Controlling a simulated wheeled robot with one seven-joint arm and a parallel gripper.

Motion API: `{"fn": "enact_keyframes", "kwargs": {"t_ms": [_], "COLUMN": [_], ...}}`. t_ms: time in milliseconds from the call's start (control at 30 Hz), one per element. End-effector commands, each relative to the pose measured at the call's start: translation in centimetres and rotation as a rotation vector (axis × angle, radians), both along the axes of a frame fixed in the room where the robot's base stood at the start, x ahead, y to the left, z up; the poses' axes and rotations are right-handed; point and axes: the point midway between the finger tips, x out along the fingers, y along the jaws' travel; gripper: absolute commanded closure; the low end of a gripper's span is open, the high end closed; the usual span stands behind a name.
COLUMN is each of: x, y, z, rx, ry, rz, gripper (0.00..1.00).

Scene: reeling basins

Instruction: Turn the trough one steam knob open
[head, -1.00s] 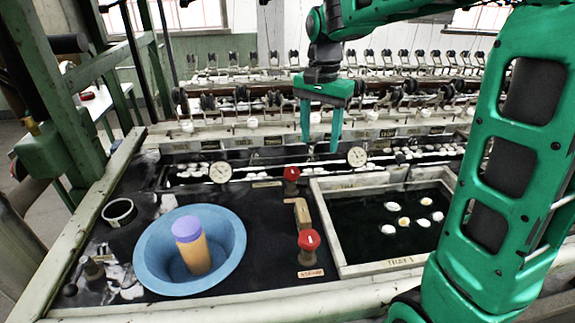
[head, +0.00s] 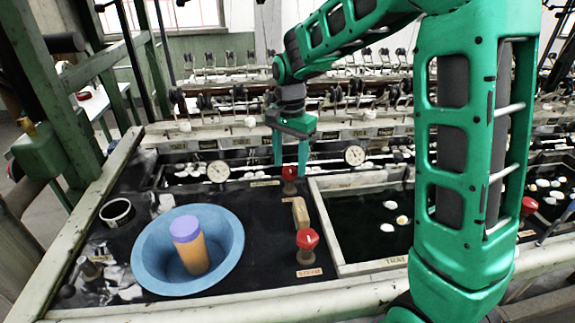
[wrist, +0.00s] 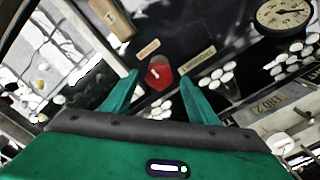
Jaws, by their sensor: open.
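A red knob (head: 289,173) stands on the dark bench top behind a tan block, near the back edge. A second red knob (head: 307,240) stands nearer the front, with a small plate reading STEAM before it. My gripper (head: 290,168) is open and empty, fingers pointing down at the back knob. In the wrist view that knob (wrist: 160,73) shows between the two fingertips (wrist: 160,80). I cannot tell whether the fingers reach down around it or are still above it.
A blue basin (head: 145,250) holding an orange cylinder with a purple lid (head: 189,245) stands at left. The tan block (head: 300,213) is between the knobs. A dark water trough (head: 350,268) lies to the right.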

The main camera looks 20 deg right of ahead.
Motion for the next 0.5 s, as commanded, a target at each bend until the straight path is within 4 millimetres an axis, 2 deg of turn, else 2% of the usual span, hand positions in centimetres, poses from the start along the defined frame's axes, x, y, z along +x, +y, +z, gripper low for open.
{"fn": "enact_keyframes", "kwargs": {"t_ms": [133,433,467,500], "x": [0.00,0.00,0.00,0.00], "y": [0.00,0.01,0.02,0.01], "z": [-1.00,-1.21,-1.20,-1.20], "rx": [-0.001,0.000,0.001,0.001], "ry": [0.001,0.000,-0.001,-0.001], "rz": [0.000,0.001,0.001,0.001], "gripper": [0.47,0.47,0.49,0.58]}}
